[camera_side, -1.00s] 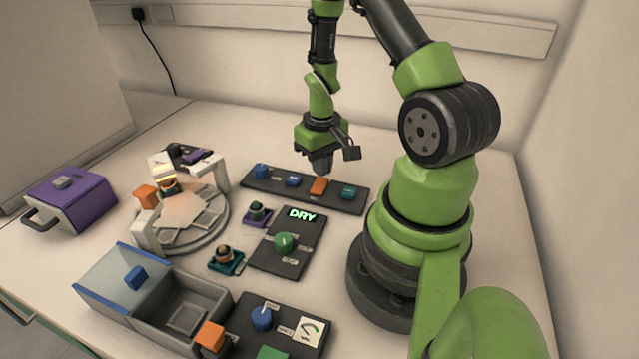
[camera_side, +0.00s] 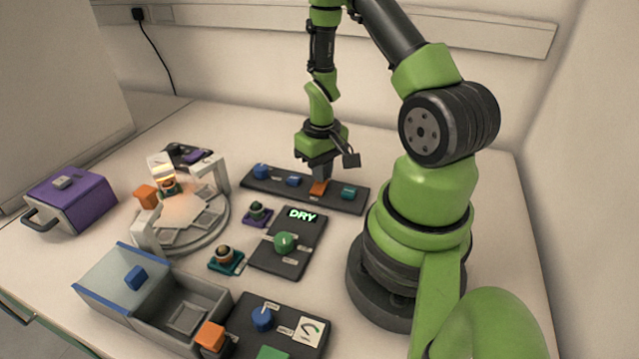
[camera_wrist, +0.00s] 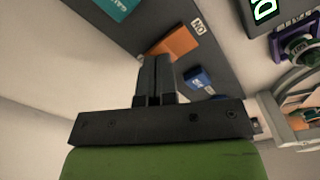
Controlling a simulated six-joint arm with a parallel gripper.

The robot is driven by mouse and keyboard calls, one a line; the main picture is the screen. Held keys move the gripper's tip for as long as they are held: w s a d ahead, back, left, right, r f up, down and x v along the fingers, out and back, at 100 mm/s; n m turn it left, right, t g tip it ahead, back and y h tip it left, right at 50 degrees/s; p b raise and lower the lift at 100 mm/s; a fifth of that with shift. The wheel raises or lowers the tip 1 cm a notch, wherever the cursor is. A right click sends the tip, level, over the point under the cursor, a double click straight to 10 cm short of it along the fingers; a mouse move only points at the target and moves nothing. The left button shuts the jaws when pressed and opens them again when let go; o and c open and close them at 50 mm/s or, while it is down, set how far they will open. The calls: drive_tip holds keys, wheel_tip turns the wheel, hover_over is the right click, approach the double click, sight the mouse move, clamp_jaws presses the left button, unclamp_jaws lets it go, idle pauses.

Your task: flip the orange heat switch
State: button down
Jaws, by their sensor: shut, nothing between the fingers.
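The orange heat switch (camera_side: 318,188) sits on a dark panel (camera_side: 262,183) at the back of the table, between a blue switch and a teal one. My gripper (camera_side: 320,178) is shut and empty, pointing down right at the orange switch. In the side view its tips cover the upper part of the switch. In the wrist view the orange switch (camera_wrist: 176,43) shows just beyond the shut fingertips (camera_wrist: 156,60). Contact looks likely, but I cannot tell for sure.
The blue switch (camera_side: 293,180) and teal switch (camera_side: 348,192) flank it closely. A panel with a lit DRY display (camera_side: 301,214) lies in front. A round stage (camera_side: 215,222) with white posts stands to the left. A grey open box (camera_side: 205,297) is at the front.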

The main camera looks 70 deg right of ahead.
drive_tip(key=shift+f, duration=0.3)
drive_tip(key=shift+r, duration=3.5)
